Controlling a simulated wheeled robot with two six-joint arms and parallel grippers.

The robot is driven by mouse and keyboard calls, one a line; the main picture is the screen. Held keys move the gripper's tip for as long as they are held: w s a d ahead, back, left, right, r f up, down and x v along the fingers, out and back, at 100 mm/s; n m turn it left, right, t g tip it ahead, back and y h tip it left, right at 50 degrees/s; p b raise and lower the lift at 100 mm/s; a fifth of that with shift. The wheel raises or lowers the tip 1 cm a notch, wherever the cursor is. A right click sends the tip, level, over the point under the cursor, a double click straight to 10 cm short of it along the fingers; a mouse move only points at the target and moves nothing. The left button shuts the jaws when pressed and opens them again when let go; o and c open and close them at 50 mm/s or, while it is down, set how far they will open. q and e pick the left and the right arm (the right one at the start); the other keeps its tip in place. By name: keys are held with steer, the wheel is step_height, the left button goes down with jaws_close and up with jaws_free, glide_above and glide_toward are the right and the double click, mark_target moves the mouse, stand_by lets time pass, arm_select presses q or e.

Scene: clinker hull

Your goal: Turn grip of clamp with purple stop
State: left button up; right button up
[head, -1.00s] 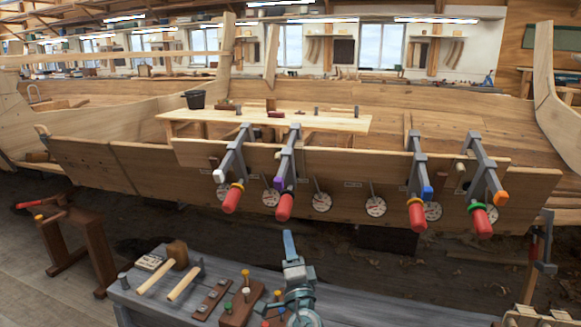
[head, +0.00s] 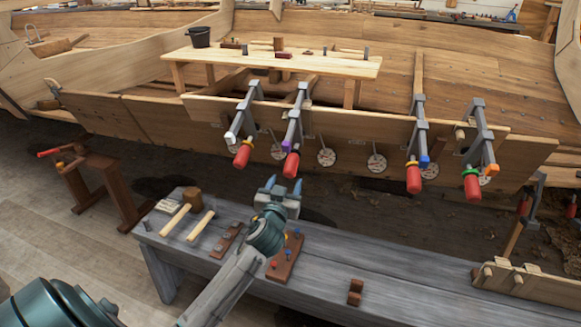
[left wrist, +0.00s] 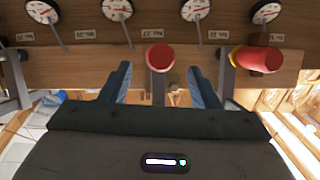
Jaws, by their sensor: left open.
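The clamp with the purple stop (head: 287,144) is second from the left of the clamps on the hull plank. Its red grip (head: 291,165) hangs low and tilts toward me. My left gripper (head: 284,184) is open just below and in front of that grip, with its fingers pointing up at it. In the left wrist view, the red grip (left wrist: 160,57) lies between the two blue fingers (left wrist: 158,82) in the picture, with no contact visible. The purple stop cannot be made out there. My right gripper is not in view.
Close by is the white-stop clamp's red grip (head: 242,156) with a yellow collar; it also shows in the left wrist view (left wrist: 259,59). Two more clamps stand right, with blue (head: 424,161) and orange (head: 491,169) stops. Dials (head: 326,157) line the plank. A grey bench (head: 330,265) with tools lies below.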

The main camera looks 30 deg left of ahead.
mark_target(289, 175)
arm_select(q)
steer(key=p+x, duration=0.1)
steer(key=x, duration=0.6)
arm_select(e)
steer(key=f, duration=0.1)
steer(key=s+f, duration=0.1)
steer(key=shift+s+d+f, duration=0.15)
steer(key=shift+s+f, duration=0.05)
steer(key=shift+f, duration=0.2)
arm_select(q)
steer(key=c, duration=1)
